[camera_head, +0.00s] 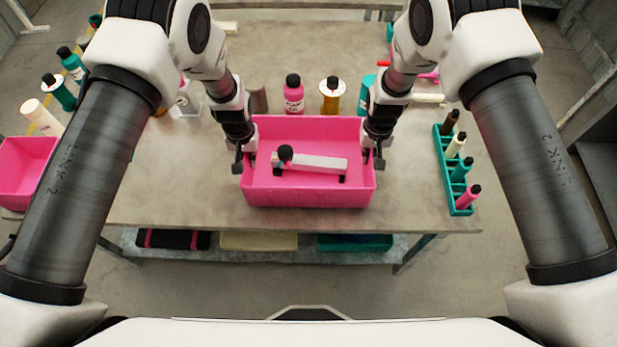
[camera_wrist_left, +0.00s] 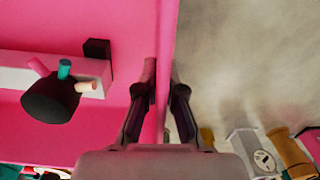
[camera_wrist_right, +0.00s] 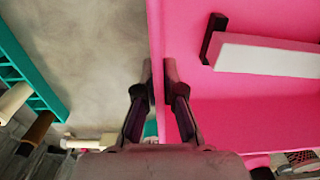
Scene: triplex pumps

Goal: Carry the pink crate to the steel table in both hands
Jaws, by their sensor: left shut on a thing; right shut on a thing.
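The pink crate (camera_head: 310,193) is at the front middle of a grey-beige table (camera_head: 190,190) in the head view; I cannot tell whether it touches the top. A white bar (camera_head: 315,162) with dark ends and a dark round knob lies inside it. My left gripper (camera_head: 243,164) is shut on the crate's left wall, with one finger on each side of the wall in the left wrist view (camera_wrist_left: 163,92). My right gripper (camera_head: 375,158) is shut on the right wall, also seen straddled in the right wrist view (camera_wrist_right: 158,92).
Behind the crate stand a pink bottle (camera_head: 293,95) and an amber bottle (camera_head: 330,97). A teal rack (camera_head: 448,165) with several bottles is at right. Another pink bin (camera_head: 25,165) is at the left edge. A lower shelf (camera_head: 215,254) holds several items.

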